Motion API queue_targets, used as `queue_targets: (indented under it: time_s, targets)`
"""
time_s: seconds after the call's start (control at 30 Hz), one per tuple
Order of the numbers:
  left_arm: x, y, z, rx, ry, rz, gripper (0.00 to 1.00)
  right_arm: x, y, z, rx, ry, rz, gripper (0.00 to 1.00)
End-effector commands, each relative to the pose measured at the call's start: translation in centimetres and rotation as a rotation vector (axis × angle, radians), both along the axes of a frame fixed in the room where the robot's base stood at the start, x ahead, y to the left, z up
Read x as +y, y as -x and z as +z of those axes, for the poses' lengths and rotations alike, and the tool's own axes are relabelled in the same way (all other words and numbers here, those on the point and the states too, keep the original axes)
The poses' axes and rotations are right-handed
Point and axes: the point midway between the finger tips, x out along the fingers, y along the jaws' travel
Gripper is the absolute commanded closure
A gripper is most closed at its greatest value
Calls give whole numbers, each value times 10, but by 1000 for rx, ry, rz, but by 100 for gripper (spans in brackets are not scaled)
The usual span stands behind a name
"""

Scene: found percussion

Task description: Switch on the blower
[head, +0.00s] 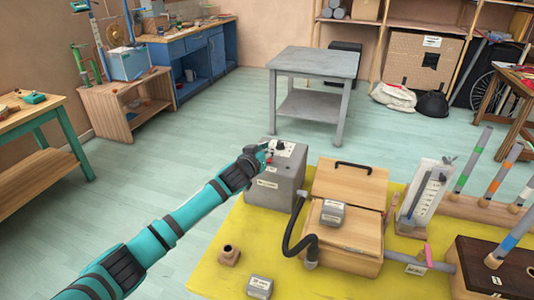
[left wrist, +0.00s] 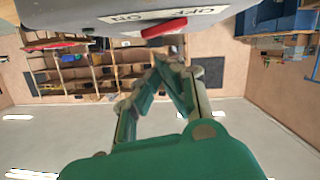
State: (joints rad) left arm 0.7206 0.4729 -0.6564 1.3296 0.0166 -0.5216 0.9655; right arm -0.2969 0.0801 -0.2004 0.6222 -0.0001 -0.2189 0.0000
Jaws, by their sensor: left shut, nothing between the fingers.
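The blower, a grey box (head: 284,192) with a small label on its front, stands at the back left of the yellow mat. A pale panel with a black knob (head: 280,144) is on its top. My left gripper (head: 265,152) is at the top left edge of the box, its fingers closed and empty. In the left wrist view, the closed fingertips (left wrist: 168,66) are just below a red switch (left wrist: 164,28) beside an OFF/ON label (left wrist: 172,14), and the picture is upside down. I cannot tell whether the fingers touch the switch. My right gripper is not in view.
A wooden box (head: 350,190) with a black handle and a black hose (head: 290,236) stand right of the blower. A grey table (head: 314,62) stands behind. The floor left of the mat is clear.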

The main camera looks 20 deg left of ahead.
Motion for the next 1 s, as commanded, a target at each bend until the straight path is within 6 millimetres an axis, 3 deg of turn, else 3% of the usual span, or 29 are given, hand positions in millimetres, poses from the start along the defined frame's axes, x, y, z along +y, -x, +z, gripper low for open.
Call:
queue_targets:
  time_s: [0.2,0.57,0.73,1.0]
  targets:
    - [-3,0,-12,-4,0,0,100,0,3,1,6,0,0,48]
    - [-4,0,-15,-3,-7,0,100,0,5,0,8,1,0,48]
    - [-12,1,-26,-7,-156,-1,100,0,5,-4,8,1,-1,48]
    - [-9,0,-20,-7,-149,1,100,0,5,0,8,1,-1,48]
